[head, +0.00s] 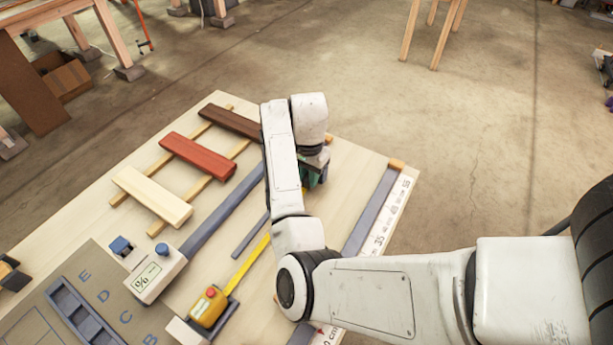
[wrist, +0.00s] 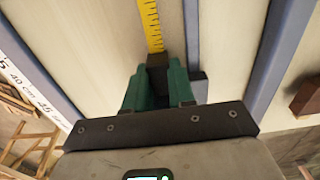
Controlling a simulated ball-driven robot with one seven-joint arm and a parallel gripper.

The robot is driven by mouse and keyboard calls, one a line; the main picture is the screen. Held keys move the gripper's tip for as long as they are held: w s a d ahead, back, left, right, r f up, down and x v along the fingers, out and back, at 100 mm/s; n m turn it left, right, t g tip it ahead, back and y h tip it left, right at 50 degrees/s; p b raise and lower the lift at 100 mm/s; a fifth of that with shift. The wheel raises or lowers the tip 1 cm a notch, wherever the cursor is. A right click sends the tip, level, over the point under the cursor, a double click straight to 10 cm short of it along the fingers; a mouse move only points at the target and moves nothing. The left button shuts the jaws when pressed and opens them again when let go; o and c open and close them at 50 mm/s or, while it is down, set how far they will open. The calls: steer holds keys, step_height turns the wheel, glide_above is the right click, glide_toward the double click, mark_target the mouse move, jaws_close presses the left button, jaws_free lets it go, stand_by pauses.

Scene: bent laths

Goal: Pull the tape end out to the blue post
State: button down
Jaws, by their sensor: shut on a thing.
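The tape measure (head: 209,306) has a yellow body with a red button and sits in a dark holder at the front of the board. Its yellow tape (head: 248,263) runs out toward the upper right and passes behind my arm. In the wrist view the tape (wrist: 151,25) ends at a dark tape end (wrist: 157,60) between the green fingers. My gripper (wrist: 156,82) is shut on this tape end. In the head view my gripper (head: 317,172) is mostly hidden by my arm. A grey-blue block (wrist: 201,88) stands close beside the right finger; I cannot tell whether it is the blue post.
Cream (head: 152,196), red (head: 198,156) and dark brown (head: 230,121) bars lie across wooden strips at the left. A long grey rail (head: 222,212) and a white ruler (head: 392,215) flank the tape. A box with a percent label (head: 146,276) stands near the tape measure.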

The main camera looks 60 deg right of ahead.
steer(key=c, duration=0.9)
jaws_free()
steer(key=shift+d, duration=0.15)
step_height(320, 180, up, 11)
steer(key=shift+f+p, duration=0.1)
steer(key=shift+p, duration=0.5)
